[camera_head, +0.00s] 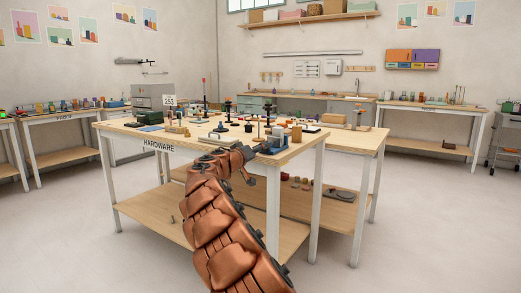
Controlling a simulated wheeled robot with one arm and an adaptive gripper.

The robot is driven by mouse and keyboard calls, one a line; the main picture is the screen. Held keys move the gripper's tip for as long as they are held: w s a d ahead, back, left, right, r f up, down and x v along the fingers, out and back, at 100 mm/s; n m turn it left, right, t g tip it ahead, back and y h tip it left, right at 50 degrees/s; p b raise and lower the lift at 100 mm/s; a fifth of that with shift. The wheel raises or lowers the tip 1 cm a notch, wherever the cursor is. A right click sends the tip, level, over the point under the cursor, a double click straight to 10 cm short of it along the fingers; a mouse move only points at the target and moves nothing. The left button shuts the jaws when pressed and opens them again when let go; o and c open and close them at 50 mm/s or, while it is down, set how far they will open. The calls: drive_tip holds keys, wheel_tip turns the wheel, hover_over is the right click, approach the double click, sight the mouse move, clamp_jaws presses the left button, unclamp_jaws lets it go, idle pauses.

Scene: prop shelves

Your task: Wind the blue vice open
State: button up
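The blue vice (280,142) is small in view at the near right corner of the table marked HARDWARE. It has a blue body with dark and grey metal parts at its left side. The gap between its jaws is too small to make out. My copper-coloured arm rises from the bottom of the picture to the table's front edge.
Another table (358,140) adjoins on the right. Open floor (425,225) lies to the right and left.

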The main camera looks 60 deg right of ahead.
drive_tip(key=shift+s+a+r, duration=0.1)
drive_tip(key=shift+a, duration=1.25)
drive_tip(key=shift+s+a, duration=0.1)
drive_tip(key=shift+a, duration=1.25)
